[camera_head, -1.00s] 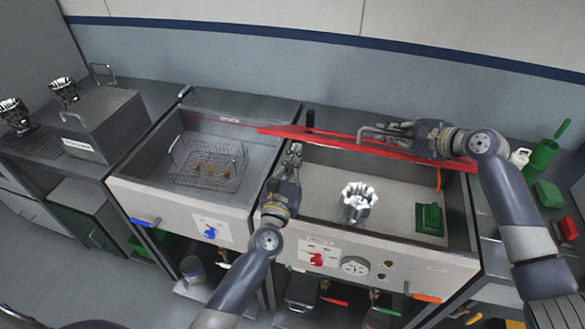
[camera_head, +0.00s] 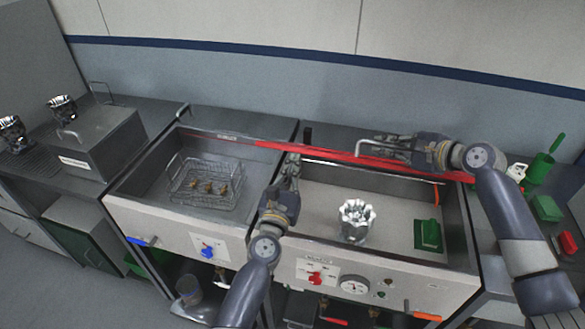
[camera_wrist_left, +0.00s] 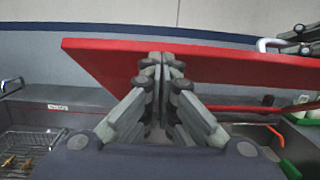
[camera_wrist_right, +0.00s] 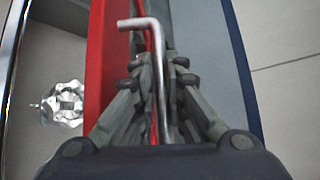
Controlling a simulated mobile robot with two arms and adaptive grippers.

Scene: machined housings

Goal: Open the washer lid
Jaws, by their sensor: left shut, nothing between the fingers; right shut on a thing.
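The red washer lid (camera_head: 330,157) stands raised along the back of the right basin (camera_head: 320,215) and shows nearly edge-on in the head view. My right gripper (camera_head: 372,147) is shut on the lid's metal handle (camera_wrist_right: 153,45), which lies between its fingers in the right wrist view. My left gripper (camera_head: 293,160) is shut and empty, its tips at the lid's left part. In the left wrist view the tips (camera_wrist_left: 165,60) overlap the lid's broad red face (camera_wrist_left: 215,75); I cannot tell whether they touch it.
A shiny metal housing (camera_head: 356,222) and a green block (camera_head: 428,235) sit in the open right basin. A wire basket (camera_head: 205,185) with brass parts stands in the left basin. A grey lidded box (camera_head: 95,145) is further left. Green items (camera_head: 541,168) stand at right.

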